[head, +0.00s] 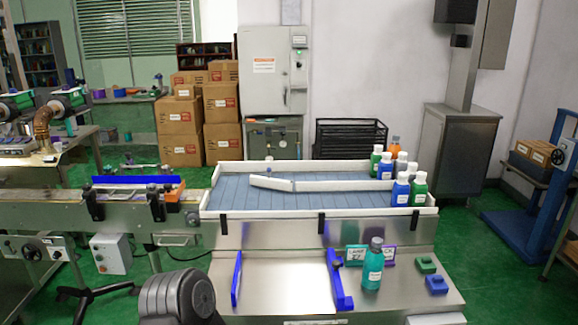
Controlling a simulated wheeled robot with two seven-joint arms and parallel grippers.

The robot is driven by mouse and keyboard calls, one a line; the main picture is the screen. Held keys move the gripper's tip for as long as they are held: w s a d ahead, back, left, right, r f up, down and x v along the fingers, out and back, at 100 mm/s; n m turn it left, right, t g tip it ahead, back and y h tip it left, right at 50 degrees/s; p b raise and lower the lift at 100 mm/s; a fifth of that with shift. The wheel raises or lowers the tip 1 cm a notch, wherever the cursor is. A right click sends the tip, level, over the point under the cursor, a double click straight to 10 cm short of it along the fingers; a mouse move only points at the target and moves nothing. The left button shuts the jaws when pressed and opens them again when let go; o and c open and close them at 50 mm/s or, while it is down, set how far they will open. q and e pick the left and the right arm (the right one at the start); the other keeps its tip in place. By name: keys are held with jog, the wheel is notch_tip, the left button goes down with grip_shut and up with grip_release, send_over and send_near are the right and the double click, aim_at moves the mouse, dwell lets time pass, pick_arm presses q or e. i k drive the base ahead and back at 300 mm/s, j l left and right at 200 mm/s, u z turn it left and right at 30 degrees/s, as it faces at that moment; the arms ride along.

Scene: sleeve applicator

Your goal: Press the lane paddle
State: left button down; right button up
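A teal plate (355,257) with lettering that seems to read LANE stands on the front steel ledge. A purple plate (389,254) stands beside it, its lettering partly hidden by a teal bottle (373,265) standing upright in front. A green block (426,264) and a blue block (436,285) sit to the right on the ledge. I cannot tell for certain which part is the lane paddle. A white angled bar (271,183) meets the white divider (345,185) on the grey-blue slatted bed. Neither of my grippers can be made out.
Two blue upright guides (237,279) (338,280) flank a clear stretch of ledge. A conveyor (120,208) joins from the left.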

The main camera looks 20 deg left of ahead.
aim_at(269, 182)
jog(key=j+z, duration=0.45)
jog(key=k+j+z, duration=0.1)
jog(key=j+z, duration=0.35)
jog(key=k+j, duration=0.1)
jog(key=j, duration=0.3)
jog(key=k+j+z, duration=0.1)
jog(key=j, duration=0.3)
jog(key=k+j, duration=0.2)
jog(key=j, duration=0.2)
jog(key=k+j+z, duration=0.1)
jog(key=j, duration=0.25)
jog(key=k+j, duration=0.15)
jog(key=j, duration=0.25)
jog(key=k+j+z, duration=0.1)
jog(key=j, duration=0.25)
jog(key=k, duration=0.05)
